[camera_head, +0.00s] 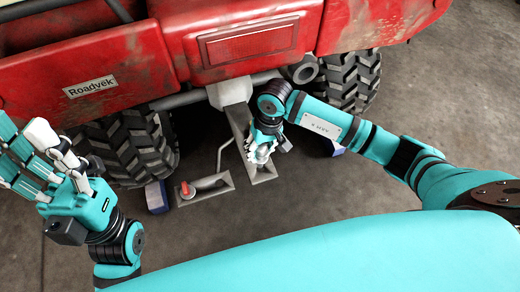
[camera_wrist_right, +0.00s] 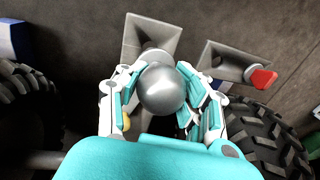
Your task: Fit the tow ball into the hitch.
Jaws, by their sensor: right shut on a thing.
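The tow ball (camera_wrist_right: 162,88) is a smooth silver ball between the fingers of my right gripper (camera_wrist_right: 160,95). In the head view the right gripper (camera_head: 264,148) is shut on the ball, low behind the vehicle, and its fingers mostly cover the ball. A grey flared holder (camera_wrist_right: 140,30) is directly beyond the ball; I cannot tell whether the ball's base still touches it. The grey hitch (camera_head: 231,93) sticks out below the red rear body, just left of my right wrist. My left gripper (camera_head: 40,160) is open and empty at the far left, fingers spread.
A second grey holder (camera_head: 222,181) carries a pin with a red grip (camera_head: 187,190); it also shows in the wrist view (camera_wrist_right: 264,78). Knobby tyres (camera_head: 125,145) stand on both sides, with blue chocks (camera_head: 156,197) at them. The red vehicle (camera_head: 240,40) overhangs. Concrete floor at left is clear.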

